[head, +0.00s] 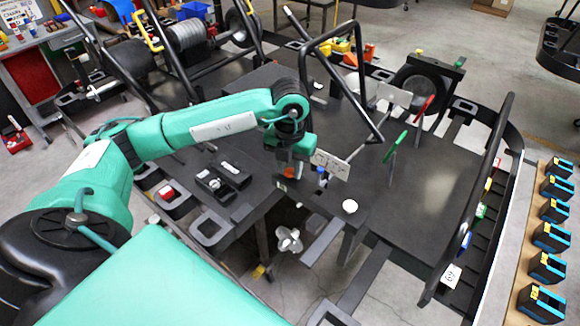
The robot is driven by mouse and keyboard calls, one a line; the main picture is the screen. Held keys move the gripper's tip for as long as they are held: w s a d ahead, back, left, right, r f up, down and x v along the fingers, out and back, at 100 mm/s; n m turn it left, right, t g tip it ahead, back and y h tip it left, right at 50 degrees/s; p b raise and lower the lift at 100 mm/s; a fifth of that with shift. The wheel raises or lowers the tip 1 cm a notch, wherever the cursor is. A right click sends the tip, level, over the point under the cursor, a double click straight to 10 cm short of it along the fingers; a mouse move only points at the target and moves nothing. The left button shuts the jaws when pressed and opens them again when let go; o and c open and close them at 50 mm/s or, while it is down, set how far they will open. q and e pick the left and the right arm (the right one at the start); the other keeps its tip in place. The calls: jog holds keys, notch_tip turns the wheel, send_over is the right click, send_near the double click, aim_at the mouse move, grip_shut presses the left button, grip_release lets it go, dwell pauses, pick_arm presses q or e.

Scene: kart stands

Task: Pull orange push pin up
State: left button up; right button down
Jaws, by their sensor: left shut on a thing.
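The orange push pin (289,172) shows as a small orange spot at the black kart deck, right under my left gripper. My left gripper (287,165) points down at the deck, shut on the pin. The fingers hide most of the pin, so I cannot tell how far up it stands. My right gripper is not in view.
A blue pin (320,170) and a white plate (331,164) stand close right of the gripper. A bent black bar frame (350,85) rises behind them. A white ball-like knob (349,206) sits in front. Black switch boxes (232,174) lie to the left.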

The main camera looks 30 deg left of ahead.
aim_at(290, 171)
pick_arm(q)
jog(key=shift+r, duration=0.3)
jog(key=o, duration=1)
jog(key=shift+r, duration=0.35)
notch_tip(290, 171, up, 13)
jog(key=b, duration=0.3)
